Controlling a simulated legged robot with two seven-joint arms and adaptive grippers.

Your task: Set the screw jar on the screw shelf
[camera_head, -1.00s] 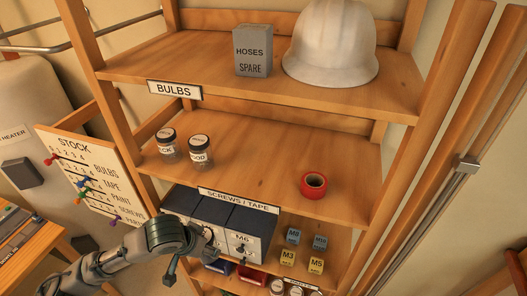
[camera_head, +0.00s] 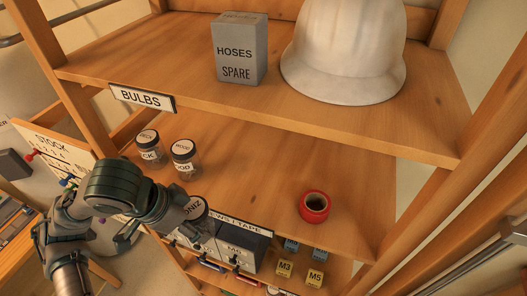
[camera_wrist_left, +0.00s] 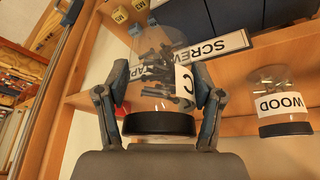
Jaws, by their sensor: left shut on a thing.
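The screw jar (camera_wrist_left: 160,115) is clear with a dark lid, a white label and screws inside. My left gripper (camera_wrist_left: 160,82) is shut on it, one finger on each side. In the head view the jar (camera_head: 195,207) is partly hidden behind my gripper and shows at the front edge of the screw shelf (camera_head: 255,165). The shelf's SCREWS / TAPE label (camera_head: 238,227) is partly covered. Whether the jar touches the shelf, I cannot tell. My right gripper is not in view.
Two jars, one (camera_head: 148,152) at the left and the WOOD jar (camera_head: 185,160) beside it, stand on the screw shelf. A red tape roll (camera_head: 314,206) lies at its right. The board between is clear. The upper shelf (camera_head: 190,75) overhangs with a grey box (camera_head: 240,50) and white helmet (camera_head: 345,55).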

